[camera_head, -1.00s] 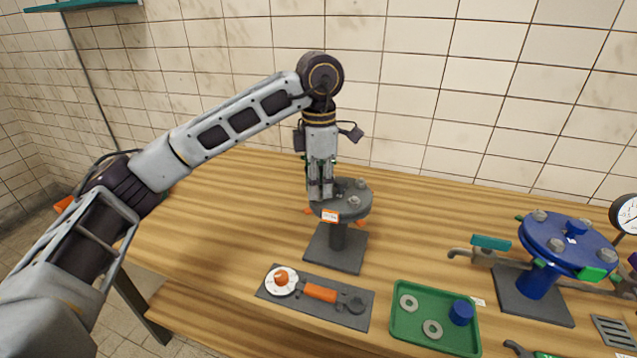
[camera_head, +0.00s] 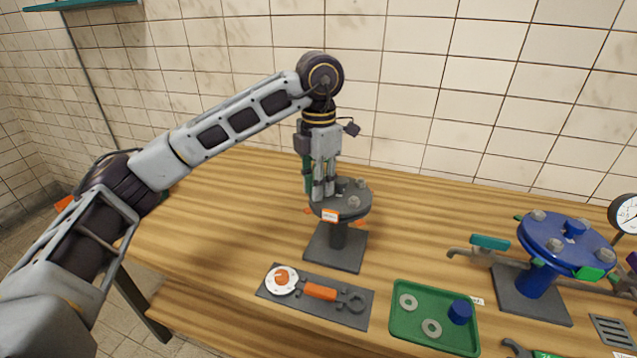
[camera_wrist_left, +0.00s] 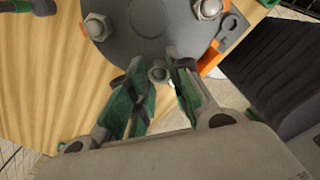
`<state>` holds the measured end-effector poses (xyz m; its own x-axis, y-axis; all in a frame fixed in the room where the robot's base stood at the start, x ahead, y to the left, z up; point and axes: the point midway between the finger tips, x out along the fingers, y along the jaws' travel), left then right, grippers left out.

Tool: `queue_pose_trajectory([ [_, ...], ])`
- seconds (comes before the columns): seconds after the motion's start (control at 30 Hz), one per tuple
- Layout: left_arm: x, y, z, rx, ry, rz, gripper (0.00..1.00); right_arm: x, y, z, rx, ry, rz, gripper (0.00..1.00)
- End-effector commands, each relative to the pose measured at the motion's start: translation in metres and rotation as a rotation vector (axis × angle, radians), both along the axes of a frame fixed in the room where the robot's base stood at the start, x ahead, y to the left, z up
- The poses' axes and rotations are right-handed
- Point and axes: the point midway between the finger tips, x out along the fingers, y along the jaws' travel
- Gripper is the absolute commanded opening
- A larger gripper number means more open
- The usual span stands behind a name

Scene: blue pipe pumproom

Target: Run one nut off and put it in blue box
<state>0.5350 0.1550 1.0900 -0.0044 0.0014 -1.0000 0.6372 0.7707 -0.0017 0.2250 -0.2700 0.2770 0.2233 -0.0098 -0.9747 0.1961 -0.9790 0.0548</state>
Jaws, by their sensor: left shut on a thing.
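The grey flange (camera_head: 340,207) stands on a pedestal on the wooden bench, with an orange-edged tag on its front rim. My left gripper (camera_head: 321,196) points down at the flange's left edge. In the left wrist view its green-lined fingers (camera_wrist_left: 160,75) are on both sides of a small round-topped nut (camera_wrist_left: 158,73) at the flange rim, and it is shut on this nut. Two other nuts (camera_wrist_left: 96,26) (camera_wrist_left: 208,9) show farther across the flange. I cannot make out a blue box. My right gripper is out of view.
A dark mat (camera_head: 264,291) with an orange-handled wrench lies before the flange. A green tray (camera_head: 400,334) holds washers and a blue cylindrical piece (camera_head: 460,312). A blue flange (camera_head: 557,240) with pipework stands at right. The bench left of the grey flange is clear.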

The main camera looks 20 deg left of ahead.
Motion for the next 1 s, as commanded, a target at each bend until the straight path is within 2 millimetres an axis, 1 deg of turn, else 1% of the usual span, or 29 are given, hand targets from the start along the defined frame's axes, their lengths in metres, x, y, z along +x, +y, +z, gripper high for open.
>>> queue_pose_trajectory([
  [0.47, 0.0000, -0.0001, 0.0031, 0.000, 0.000, -0.002, 0.00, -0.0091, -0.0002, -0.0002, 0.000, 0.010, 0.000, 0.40],
  [1.0, 0.0001, -0.0002, 0.0097, -0.001, -0.001, -0.002, 0.00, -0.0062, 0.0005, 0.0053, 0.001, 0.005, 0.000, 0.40],
])
